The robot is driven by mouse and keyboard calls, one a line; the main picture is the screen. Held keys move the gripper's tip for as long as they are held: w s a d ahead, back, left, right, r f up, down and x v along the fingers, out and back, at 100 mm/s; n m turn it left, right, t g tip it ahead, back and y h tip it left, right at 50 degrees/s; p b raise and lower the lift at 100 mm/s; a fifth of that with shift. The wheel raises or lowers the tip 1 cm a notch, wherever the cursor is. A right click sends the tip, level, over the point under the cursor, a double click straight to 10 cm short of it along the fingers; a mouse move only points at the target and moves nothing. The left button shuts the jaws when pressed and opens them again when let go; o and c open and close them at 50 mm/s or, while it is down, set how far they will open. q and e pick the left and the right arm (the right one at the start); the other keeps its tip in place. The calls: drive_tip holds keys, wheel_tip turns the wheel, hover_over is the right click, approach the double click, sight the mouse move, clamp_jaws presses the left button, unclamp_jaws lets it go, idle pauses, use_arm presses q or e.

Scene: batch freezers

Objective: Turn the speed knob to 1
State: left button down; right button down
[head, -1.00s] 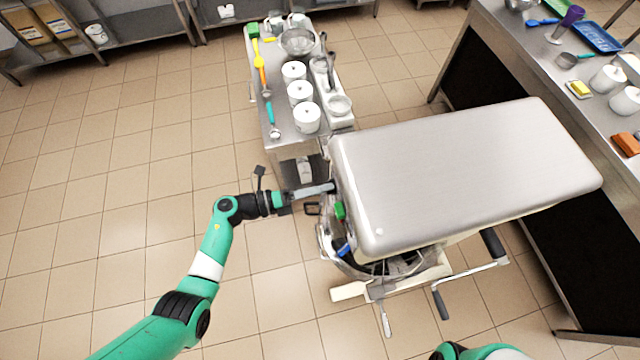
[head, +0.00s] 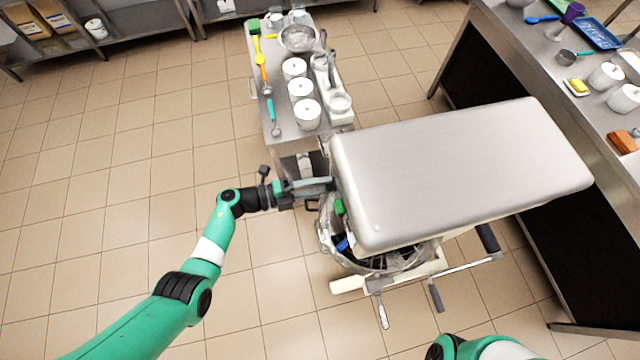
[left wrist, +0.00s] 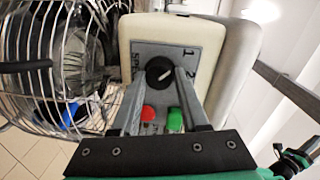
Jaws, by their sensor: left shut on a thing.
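The speed knob (left wrist: 159,70) is a round black dial with a pale pointer mark, on a grey panel (left wrist: 178,38) of the mixer. In the left wrist view its mark points up and right, toward the printed digits 1 and 2; I cannot tell exactly which it meets. My left gripper (left wrist: 163,76) has its two grey fingers closed on the knob's sides. In the head view the left gripper (head: 332,184) reaches the left end of the machine (head: 455,170), whose top hides the knob. My right gripper is not in view.
A red button (left wrist: 148,113) and a green button (left wrist: 174,119) sit just below the knob, close to the fingers. A wire guard (left wrist: 60,70) is beside the panel. A steel cart (head: 285,125) with pots stands behind the arm. The floor at left is clear.

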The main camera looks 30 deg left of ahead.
use_arm(q)
drive_tip(key=shift+c, duration=2.1)
unclamp_jaws()
drive_tip(key=v, duration=1.1)
drive_tip(key=shift+a+p, duration=0.25)
drive_tip(key=shift+p, duration=0.1)
drive_tip(key=shift+s, duration=0.15)
